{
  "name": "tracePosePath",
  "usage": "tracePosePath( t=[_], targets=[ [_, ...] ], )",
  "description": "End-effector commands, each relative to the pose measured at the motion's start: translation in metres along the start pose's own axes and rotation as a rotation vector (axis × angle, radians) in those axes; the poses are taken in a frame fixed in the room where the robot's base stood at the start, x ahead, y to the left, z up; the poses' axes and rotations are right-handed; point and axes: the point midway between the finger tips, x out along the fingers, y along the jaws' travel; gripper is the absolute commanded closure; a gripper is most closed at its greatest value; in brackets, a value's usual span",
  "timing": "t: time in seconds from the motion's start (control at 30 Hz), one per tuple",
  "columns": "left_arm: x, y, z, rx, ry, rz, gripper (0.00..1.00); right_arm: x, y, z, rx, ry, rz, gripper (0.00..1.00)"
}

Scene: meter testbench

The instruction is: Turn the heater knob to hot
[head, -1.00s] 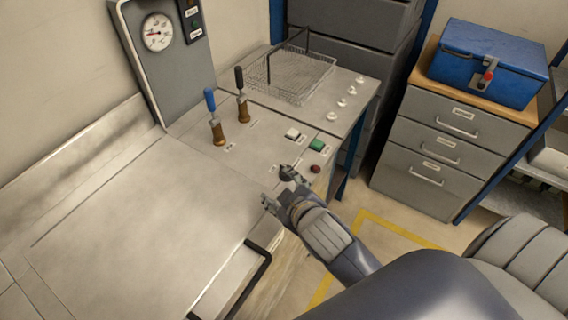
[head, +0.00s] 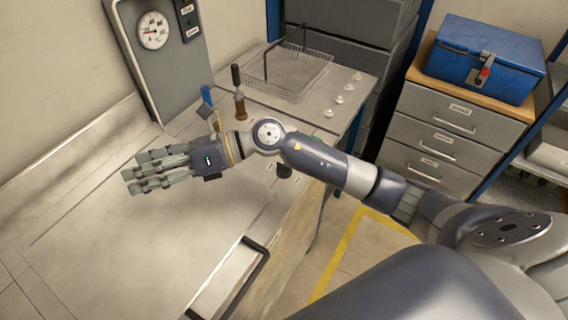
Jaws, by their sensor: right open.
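A dark round knob (head: 284,170), likely the heater knob, sits near the front edge of the bench panel. It shows just below my right forearm and is partly covered by it, so its pointer setting cannot be read. My right gripper (head: 133,173) is open and empty over the bare bench top, left of the knob and apart from it. My left gripper is not in view.
A blue-handled lever (head: 207,95) and a black-handled lever (head: 238,77) stand behind my right arm. A wire basket (head: 290,72) is at the back. A gauge (head: 154,30) is on the grey panel. A black handle bar (head: 257,265) runs along the front edge.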

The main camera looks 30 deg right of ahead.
Motion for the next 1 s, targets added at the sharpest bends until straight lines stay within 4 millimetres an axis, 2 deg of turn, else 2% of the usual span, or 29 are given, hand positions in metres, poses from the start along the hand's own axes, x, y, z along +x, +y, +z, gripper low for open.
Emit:
tracePosePath(
  t=[0.07, 0.17, 0.27, 0.3, 0.43, 0.5, 0.6, 0.73, 0.87, 1.0],
  targets=[
    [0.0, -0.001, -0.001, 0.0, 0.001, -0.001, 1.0, -0.01, -0.021, -0.023, -0.128, 0.19, -0.033, 0.42],
    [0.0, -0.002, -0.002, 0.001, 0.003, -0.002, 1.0, -0.036, -0.053, -0.052, -0.257, 0.436, -0.083, 0.42],
    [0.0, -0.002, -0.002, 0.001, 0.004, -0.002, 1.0, -0.079, -0.089, -0.071, -0.354, 0.684, -0.146, 0.42],
    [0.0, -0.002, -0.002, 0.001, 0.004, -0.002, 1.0, -0.1, -0.103, -0.075, -0.383, 0.783, -0.175, 0.42],
    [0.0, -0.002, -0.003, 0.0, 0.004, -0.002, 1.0, -0.174, -0.141, -0.077, -0.428, 1.078, -0.273, 0.42],
    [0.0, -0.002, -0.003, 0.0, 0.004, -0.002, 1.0, -0.211, -0.153, -0.072, -0.427, 1.205, -0.319, 0.42],
    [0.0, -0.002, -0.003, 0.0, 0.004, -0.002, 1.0, -0.252, -0.162, -0.065, -0.411, 1.338, -0.368, 0.42],
    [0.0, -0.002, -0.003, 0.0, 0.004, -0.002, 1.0, -0.279, -0.165, -0.059, -0.391, 1.423, -0.402, 0.42],
    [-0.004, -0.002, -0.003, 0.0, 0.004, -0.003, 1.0, -0.284, -0.168, -0.064, -0.384, 1.442, -0.405, 0.42],
    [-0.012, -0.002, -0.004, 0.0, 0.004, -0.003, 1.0, -0.282, -0.177, -0.083, -0.381, 1.442, -0.402, 0.42]
  ],
)
